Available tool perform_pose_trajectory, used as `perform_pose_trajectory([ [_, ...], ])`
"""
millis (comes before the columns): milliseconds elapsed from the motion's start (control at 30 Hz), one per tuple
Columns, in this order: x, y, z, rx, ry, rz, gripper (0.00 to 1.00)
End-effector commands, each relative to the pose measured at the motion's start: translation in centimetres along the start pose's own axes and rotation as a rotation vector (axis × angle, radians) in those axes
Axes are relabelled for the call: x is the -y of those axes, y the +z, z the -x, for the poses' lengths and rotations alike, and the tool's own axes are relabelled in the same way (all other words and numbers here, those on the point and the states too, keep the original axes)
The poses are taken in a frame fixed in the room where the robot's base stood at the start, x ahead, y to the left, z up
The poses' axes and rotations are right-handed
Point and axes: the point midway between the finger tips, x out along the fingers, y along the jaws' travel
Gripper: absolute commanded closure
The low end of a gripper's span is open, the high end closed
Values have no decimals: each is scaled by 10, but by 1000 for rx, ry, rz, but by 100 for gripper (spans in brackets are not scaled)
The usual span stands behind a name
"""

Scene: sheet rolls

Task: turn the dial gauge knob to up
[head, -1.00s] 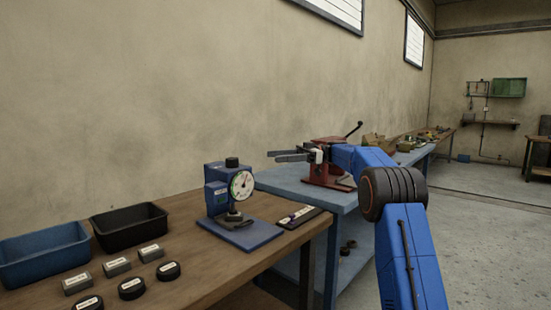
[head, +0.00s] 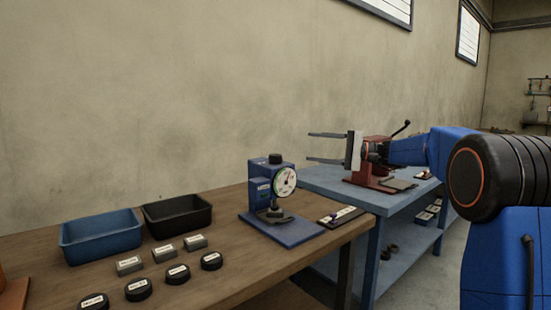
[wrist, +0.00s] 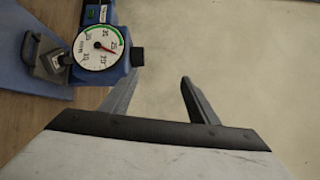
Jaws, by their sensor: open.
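The dial gauge (head: 263,190) is a blue stand with a round white dial face on a blue base plate (head: 283,232), on the wooden bench. A dark knob (head: 275,158) sits on its top. In the wrist view the gauge (wrist: 98,48) lies at the upper left, seen sideways, with its dark knob (wrist: 137,56) pointing right. My gripper (head: 309,147) is open and empty, above and to the right of the gauge in the head view. In the wrist view its two fingers (wrist: 158,80) point up the picture, apart from the knob, which is just left of them.
A blue bin (head: 101,241) and a black bin (head: 178,219) stand at the left on the wooden bench (head: 300,258), with several labelled blocks and round pieces before them. A small labelled strip (head: 341,217) lies right of the gauge. A red vise-like machine (head: 375,178) stands on the blue bench behind my gripper.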

Motion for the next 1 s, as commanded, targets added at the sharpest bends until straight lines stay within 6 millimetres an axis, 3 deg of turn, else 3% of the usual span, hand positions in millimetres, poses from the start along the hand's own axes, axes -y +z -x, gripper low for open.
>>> perform_pose_trajectory([
  [600, -34, 56, 18, -255, -188, -1209, 45],
  [800, -44, 64, 24, -284, -250, -1412, 45],
  [1000, -46, 63, 18, -289, -263, -1454, 45],
])
